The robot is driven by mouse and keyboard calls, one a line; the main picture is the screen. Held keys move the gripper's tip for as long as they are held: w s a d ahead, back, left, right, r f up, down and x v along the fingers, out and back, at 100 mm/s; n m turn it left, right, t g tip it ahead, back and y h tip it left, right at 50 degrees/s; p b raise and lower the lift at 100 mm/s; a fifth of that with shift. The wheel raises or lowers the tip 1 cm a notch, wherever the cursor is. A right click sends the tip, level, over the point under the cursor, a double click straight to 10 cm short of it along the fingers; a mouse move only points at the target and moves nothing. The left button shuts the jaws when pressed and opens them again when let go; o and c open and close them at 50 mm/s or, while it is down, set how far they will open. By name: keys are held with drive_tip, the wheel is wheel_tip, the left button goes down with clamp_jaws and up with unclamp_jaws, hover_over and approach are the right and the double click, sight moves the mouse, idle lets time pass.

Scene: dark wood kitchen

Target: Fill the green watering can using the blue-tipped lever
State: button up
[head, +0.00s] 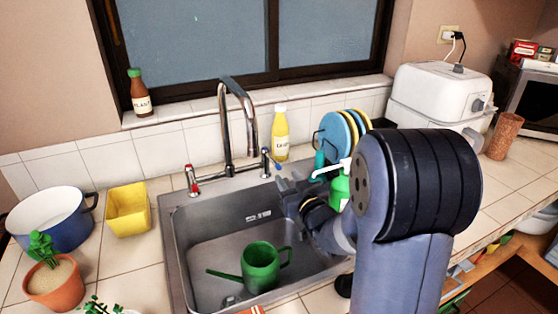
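The green watering can (261,266) stands in the metal sink (215,252), its spout pointing left. The tall curved faucet (228,130) rises behind the sink, and no water stream shows from it. The blue-tipped lever (266,160) is on the faucet's right side, its tip close to my gripper. The red-tipped lever (192,181) is on the left side. My gripper (286,180) is over the sink's back right part, just in front of the blue tip. Its fingers look apart and empty; I cannot tell whether they touch the lever.
A green soap bottle (340,188), colored plates (336,135) and a yellow bottle (280,136) stand right of the faucet. A yellow container (128,210), blue pot (52,220) and potted plant (54,283) stand left of the sink.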

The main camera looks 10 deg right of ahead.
drive_tip(key=p, duration=0.2)
approach(267, 152)
drive_tip(key=w, duration=0.5)
drive_tip(key=shift+a+f, duration=0.3)
drive_tip(key=shift+a, duration=0.05)
drive_tip(key=shift+c, duration=0.3)
clamp_jaws()
